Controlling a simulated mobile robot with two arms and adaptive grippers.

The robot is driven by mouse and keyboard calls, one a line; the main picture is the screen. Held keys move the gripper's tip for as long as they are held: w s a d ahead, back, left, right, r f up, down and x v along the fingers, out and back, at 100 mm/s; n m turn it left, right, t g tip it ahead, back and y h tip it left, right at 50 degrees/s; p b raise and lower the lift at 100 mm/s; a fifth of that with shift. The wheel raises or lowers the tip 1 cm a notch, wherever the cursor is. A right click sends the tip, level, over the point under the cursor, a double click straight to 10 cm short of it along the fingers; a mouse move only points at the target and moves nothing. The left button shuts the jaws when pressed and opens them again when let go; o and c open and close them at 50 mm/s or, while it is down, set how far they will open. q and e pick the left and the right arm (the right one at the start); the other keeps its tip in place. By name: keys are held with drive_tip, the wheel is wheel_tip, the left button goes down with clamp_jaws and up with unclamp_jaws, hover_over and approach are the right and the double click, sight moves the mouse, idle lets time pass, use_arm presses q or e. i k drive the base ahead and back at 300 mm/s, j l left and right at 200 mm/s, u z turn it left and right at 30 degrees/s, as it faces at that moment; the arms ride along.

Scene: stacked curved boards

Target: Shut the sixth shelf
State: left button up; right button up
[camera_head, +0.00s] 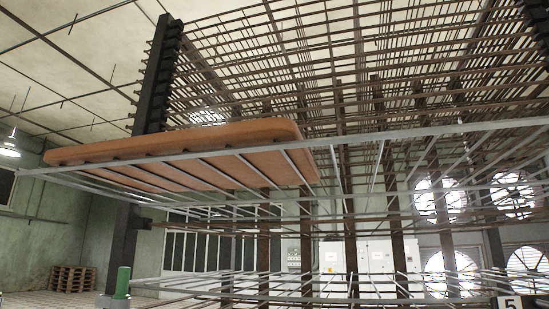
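A metal rack with many barred shelves fills the view. One grey barred shelf (425,131) is pulled out towards me at about eye height. A long orange-brown curved board (190,142) lies on the left part of this shelf. Another pulled-out shelf (330,301) shows low in the view. The shelves above stay back within the dark posts (160,75). I cannot tell from this view which shelf is the sixth. Neither of my grippers shows.
A green cylinder (122,282) stands at the lower left by the post foot. Wooden pallets (72,279) are stacked by the far left wall. White cabinets (370,257) stand behind the rack.

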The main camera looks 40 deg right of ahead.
sight(503, 122)
drive_tip(key=k+l+z, duration=0.2)
drive_tip(key=k+l, duration=0.15)
drive_tip(key=l, duration=0.3)
drive_tip(key=k+l+z, duration=0.1)
drive_tip(key=l, duration=0.25)
drive_tip(key=k, duration=0.05)
